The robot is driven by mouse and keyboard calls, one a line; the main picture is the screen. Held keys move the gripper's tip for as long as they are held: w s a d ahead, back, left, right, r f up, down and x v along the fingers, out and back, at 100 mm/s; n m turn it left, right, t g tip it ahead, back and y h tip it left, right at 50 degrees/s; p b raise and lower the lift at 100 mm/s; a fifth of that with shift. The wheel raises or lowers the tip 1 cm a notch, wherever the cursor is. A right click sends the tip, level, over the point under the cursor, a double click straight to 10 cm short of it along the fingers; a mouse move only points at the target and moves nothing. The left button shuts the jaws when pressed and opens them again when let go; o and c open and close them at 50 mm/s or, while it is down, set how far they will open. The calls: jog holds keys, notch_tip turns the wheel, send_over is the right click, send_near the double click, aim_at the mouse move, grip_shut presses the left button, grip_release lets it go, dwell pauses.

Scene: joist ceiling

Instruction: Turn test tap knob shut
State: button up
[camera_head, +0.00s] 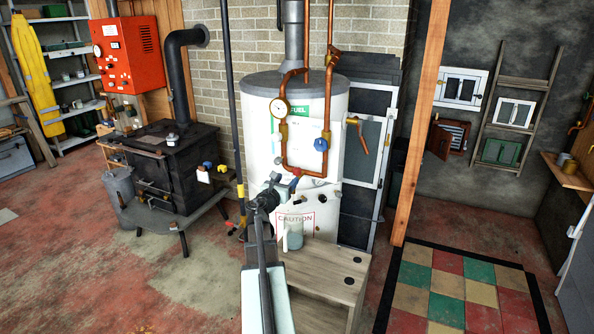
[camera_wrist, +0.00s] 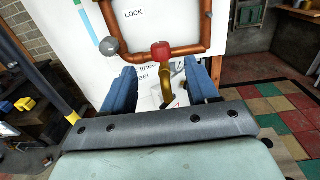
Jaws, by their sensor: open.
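A small tap with a red knob (camera_wrist: 161,50) and a curved brass spout (camera_wrist: 166,84) hangs on the lower run of a copper pipe loop, in front of the white tank. In the wrist view my gripper (camera_wrist: 162,74) is open, with one blue finger on each side of the brass spout. The red knob lies just beyond the fingertips, and I see no finger touching it. In the head view my gripper (camera_head: 277,187) is at the tank's lower front, and the red knob (camera_head: 294,183) shows only partly behind it. Which way the knob is turned is hard to tell.
The copper loop (camera_head: 285,140) carries a gauge (camera_head: 279,107) and a blue knob (camera_head: 321,144). Another brass tap (camera_head: 357,130) sticks out at the tank's right. A wooden bench (camera_head: 325,275) stands below. A black stove (camera_head: 172,165) is at left, and a wooden post (camera_head: 420,120) at right.

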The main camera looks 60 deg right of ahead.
aim_at(295, 171)
jog(key=d, duration=1)
jog(key=shift+w+d, duration=0.1)
jog(key=shift+d, duration=0.05)
jog(key=c, duration=0.9)
